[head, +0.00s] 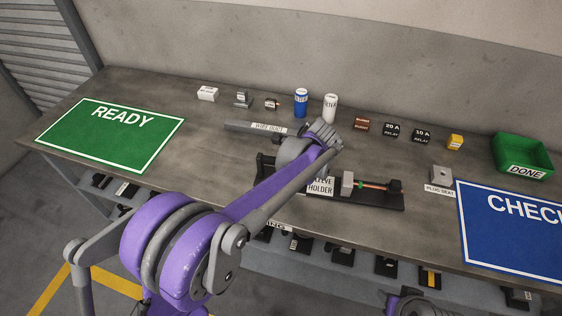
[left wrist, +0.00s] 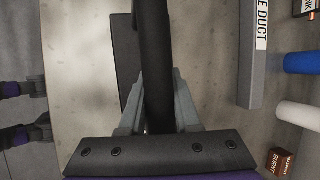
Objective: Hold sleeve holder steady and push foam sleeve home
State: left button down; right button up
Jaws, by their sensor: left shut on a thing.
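The sleeve holder, a long dark base (head: 385,201) with a white label, lies on the bench's front half. A pale block (head: 347,184) stands on it, with a thin green and orange rod running right to a small black end piece (head: 394,187), perhaps the foam sleeve. My left gripper (left wrist: 158,104) is over the holder's left part, its jaws hidden by the arm in the head view. In the left wrist view it is shut on a thick dark bar (left wrist: 158,40), which looks like part of the holder. The dark base (left wrist: 125,55) shows beneath.
Behind the holder are a wire duct (head: 258,127), a blue can (head: 301,103), a white can (head: 330,108) and relay boxes (head: 392,130). A plug seat (head: 441,176) and blue mat (head: 515,225) are right, a green bin (head: 523,155) back right, a green mat (head: 110,134) left.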

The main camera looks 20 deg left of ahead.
dwell(0.6)
jog(key=shift+o, duration=0.3)
dwell(0.8)
jog(key=shift+o, duration=1.1)
jog(key=shift+f, duration=0.1)
notch_tip(320, 180, up, 14)
jog(key=n+g, duration=0.1)
jog(key=g, duration=0.4)
send_over(401, 184)
notch_tip(401, 184, down, 12)
jog(key=shift+w, duration=0.1)
